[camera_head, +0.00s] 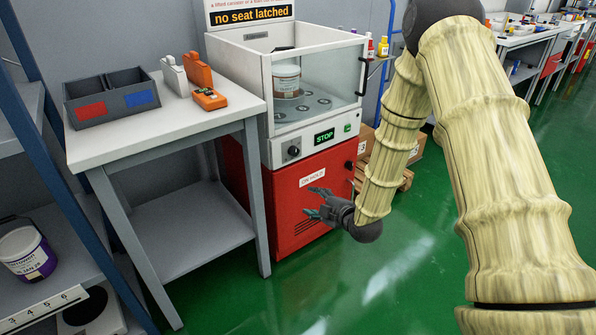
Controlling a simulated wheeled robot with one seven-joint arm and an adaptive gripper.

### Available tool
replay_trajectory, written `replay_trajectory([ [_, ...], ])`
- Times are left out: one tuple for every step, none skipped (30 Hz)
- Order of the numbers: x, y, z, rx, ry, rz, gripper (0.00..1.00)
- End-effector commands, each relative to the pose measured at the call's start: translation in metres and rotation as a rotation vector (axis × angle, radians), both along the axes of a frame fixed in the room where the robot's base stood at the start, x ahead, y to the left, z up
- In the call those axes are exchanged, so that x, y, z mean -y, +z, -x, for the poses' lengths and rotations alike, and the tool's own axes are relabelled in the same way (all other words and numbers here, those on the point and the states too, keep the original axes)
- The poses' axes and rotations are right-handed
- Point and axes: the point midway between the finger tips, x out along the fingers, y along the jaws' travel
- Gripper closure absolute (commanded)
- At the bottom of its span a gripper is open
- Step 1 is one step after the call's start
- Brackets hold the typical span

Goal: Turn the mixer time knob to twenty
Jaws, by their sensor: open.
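The mixer (312,165) stands at the centre, with a white upper cabinet and a red base. Its black round knob (294,151) is on the front panel, left of a display reading STOP (324,137). The knob's scale is too small to read. A green button (347,128) sits right of the display. My gripper (318,202) is open and empty in front of the red base, below and to the right of the knob, apart from it. A tub (286,82) stands inside the cabinet behind the clear window.
A white table (160,130) left of the mixer holds a grey two-part bin (112,97) and orange and grey devices. A sign (251,14) above reads "no seat latched". A shelf with a tub (27,254) is at far left. Green floor in front is clear.

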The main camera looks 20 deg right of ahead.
Motion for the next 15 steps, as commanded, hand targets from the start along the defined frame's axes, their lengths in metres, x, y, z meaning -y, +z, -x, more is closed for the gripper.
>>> replay_trajectory([
  [0.005,-0.003,-0.014,0.066,0.022,0.037,0.46],
  [0.008,0.003,-0.021,0.106,0.037,0.064,0.46],
  [0.011,0.01,-0.03,0.158,0.056,0.101,0.46],
  [0.014,0.015,-0.036,0.195,0.069,0.126,0.46],
  [0.016,0.021,-0.041,0.23,0.081,0.151,0.46],
  [0.019,0.028,-0.048,0.275,0.093,0.183,0.46],
  [0.021,0.033,-0.052,0.307,0.102,0.206,0.46],
  [0.023,0.038,-0.056,0.335,0.11,0.226,0.46],
  [0.025,0.044,-0.06,0.369,0.119,0.252,0.46],
  [0.026,0.048,-0.063,0.392,0.125,0.269,0.46],
  [0.028,0.052,-0.065,0.412,0.129,0.284,0.46],
  [0.029,0.057,-0.068,0.435,0.134,0.302,0.46],
  [0.03,0.059,-0.069,0.448,0.136,0.312,0.46],
  [0.031,0.061,-0.07,0.459,0.14,0.321,0.46],
  [0.031,0.064,-0.071,0.47,0.143,0.331,0.46],
])
